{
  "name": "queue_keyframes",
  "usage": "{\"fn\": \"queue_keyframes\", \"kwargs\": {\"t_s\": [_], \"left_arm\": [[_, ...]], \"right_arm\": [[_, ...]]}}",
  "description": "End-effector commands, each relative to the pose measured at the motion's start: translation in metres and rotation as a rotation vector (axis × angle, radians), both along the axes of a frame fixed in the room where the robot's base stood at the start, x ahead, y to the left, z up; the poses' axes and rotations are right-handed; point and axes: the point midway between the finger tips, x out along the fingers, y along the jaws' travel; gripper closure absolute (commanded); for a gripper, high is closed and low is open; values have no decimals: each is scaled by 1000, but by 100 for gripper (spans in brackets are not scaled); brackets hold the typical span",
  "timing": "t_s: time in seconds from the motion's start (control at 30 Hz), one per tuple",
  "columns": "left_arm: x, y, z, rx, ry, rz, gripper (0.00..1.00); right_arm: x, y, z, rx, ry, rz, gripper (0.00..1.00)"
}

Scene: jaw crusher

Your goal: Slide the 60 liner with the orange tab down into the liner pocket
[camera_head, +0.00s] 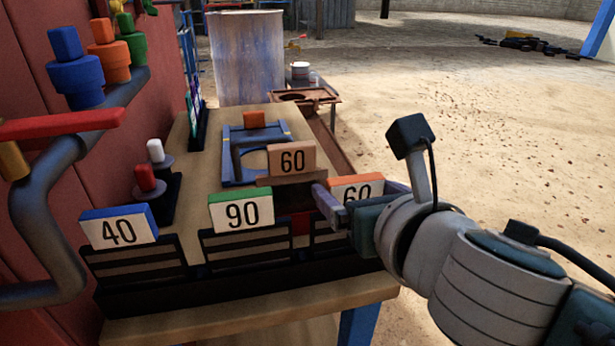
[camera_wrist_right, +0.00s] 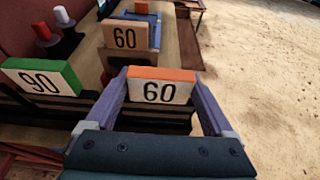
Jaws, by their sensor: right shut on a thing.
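The 60 liner (camera_head: 357,187), white-faced with an orange top tab, stands upright in the right-hand slot of the dark rack. In the right wrist view, the 60 liner (camera_wrist_right: 160,88) sits between both fingers of my right gripper (camera_wrist_right: 161,82), which is shut on it. In the head view, my right gripper (camera_head: 355,200) partly covers it. Its lower part is hidden in the rack. Behind the rack is a blue frame (camera_head: 238,172) with an orange block and a tan plate marked 60 (camera_head: 292,158); it looks like the liner pocket. My left gripper is not in view.
The blue-tabbed 40 liner (camera_head: 119,228) and green-tabbed 90 liner (camera_head: 241,212) stand in the dark rack (camera_head: 245,270) to the left. Red and white buttons (camera_head: 147,178) stand left of the frame. A red machine wall with pipes borders the left. Open sandy ground lies right.

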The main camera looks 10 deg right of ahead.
Motion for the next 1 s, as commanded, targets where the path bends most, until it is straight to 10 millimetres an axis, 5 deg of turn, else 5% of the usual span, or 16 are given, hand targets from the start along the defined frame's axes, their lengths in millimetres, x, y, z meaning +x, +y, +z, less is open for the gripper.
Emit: {"fn": "queue_keyframes", "kwargs": {"t_s": [0.47,1.0], "left_arm": [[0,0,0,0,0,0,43],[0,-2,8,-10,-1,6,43]], "right_arm": [[0,0,0,0,1,0,100],[1,0,14,1,-9,2,100]]}}
